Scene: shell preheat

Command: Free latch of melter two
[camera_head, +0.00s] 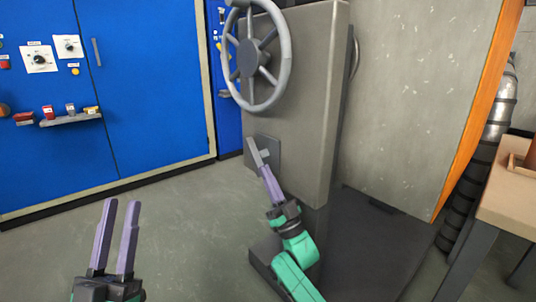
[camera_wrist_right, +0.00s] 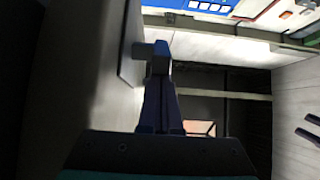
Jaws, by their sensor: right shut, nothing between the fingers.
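A large grey melter body (camera_head: 300,90) stands in the middle of the head view; no number on it is readable. Low on its front is a dark square plate (camera_head: 270,150) with a light grey latch handle (camera_head: 254,150) standing off it, tilted. My right gripper (camera_head: 264,170) is shut with its purple fingers pointing up at the handle's lower end. In the right wrist view the grey latch handle (camera_wrist_right: 158,58) lies right at the fingertips and partly hides them; I cannot tell whether they touch. My left gripper (camera_head: 122,204) is open and empty, well to the left.
A grey handwheel (camera_head: 284,60) sits above the latch. A blue cabinet (camera_head: 150,90) with knobs and a small shelf (camera_head: 70,119) stands at left. A wooden-topped table (camera_head: 510,200) and a ribbed hose (camera_head: 480,160) are at right. Floor between cabinet and melter is clear.

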